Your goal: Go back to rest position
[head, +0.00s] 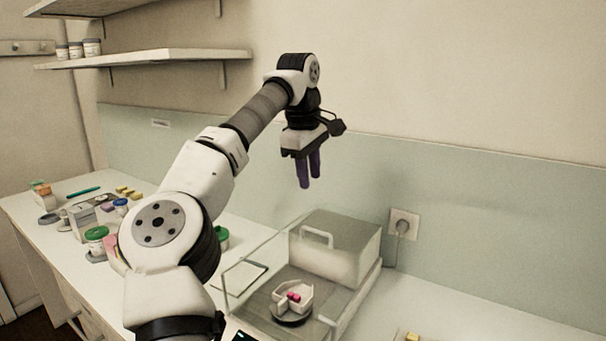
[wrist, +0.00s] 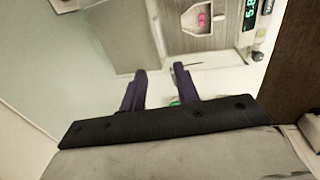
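My gripper (head: 308,170) is raised in the air above the bench, in front of the back wall, with its fingers pointing down. In the wrist view its two dark purple fingers (wrist: 159,80) stand apart with nothing between them. Below it in the head view is a balance with a clear draft shield (head: 338,312). A white weighing boat (head: 306,303) holding pink pieces (head: 294,296) sits on the balance's pan. The boat also shows in the wrist view (wrist: 190,33), near a green digital display (wrist: 250,14) whose reading is partly cut off.
Jars, small boxes and a teal pen (head: 83,192) crowd the left of the white bench. A shelf (head: 150,58) with small jars (head: 91,47) is on the wall at upper left. A wall socket (head: 403,224) is right of the balance. The air around my gripper is clear.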

